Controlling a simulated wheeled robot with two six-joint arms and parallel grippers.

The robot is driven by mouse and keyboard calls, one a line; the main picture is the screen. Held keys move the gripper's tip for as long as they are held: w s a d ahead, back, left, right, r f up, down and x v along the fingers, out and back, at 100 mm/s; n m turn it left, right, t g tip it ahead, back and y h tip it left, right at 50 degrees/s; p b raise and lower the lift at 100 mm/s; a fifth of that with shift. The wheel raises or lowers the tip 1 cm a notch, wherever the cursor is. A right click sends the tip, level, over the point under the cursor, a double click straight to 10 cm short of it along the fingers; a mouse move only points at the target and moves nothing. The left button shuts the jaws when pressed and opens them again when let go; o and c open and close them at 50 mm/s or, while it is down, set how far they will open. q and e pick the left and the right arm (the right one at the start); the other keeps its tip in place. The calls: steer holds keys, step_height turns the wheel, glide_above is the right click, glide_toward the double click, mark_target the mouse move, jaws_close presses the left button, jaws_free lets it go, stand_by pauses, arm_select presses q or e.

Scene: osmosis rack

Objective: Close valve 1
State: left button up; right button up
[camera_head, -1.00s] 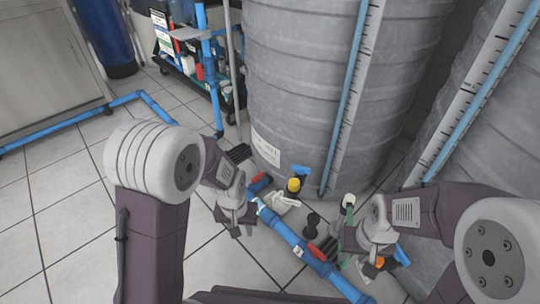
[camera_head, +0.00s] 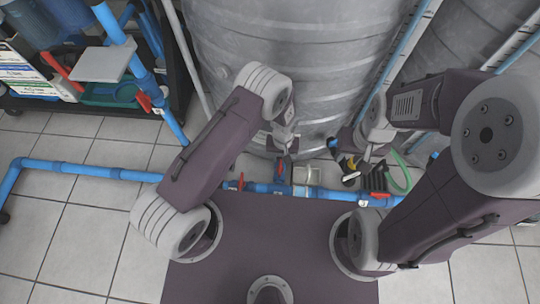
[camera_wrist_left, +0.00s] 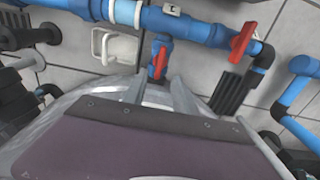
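Blue pipe (camera_head: 130,173) runs along the floor with red-handled valves. One red valve handle (camera_head: 241,181) is left of my left gripper (camera_head: 287,140); another (camera_head: 380,197) is at right. In the left wrist view, my left gripper's fingers (camera_wrist_left: 163,92) are spread apart. A red handle (camera_wrist_left: 158,62) on a short blue branch lies just beyond their tips, with no clear contact. A second red handle (camera_wrist_left: 243,42) lies to its right. Small tags on the pipe are unreadable, so I cannot tell which valve is number 1. My right gripper (camera_head: 362,172) hangs near black and yellow fittings; its fingers are unclear.
A large grey ribbed tank (camera_head: 300,55) stands close behind my left gripper. A pale bracket (camera_wrist_left: 118,45) lies by the pipe. A rack with blue pipes and a grey plate (camera_head: 100,64) is at upper left. Tiled floor (camera_head: 85,235) at left is open.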

mark_target(280, 167)
arm_select(q)
steer(key=shift+f+b, duration=0.35)
steer(key=shift+f, duration=0.05)
step_height(280, 167, down, 8)
steer(key=b, duration=0.6)
steer(key=shift+f, duration=0.25)
steer(key=shift+r, duration=0.1)
jaws_close()
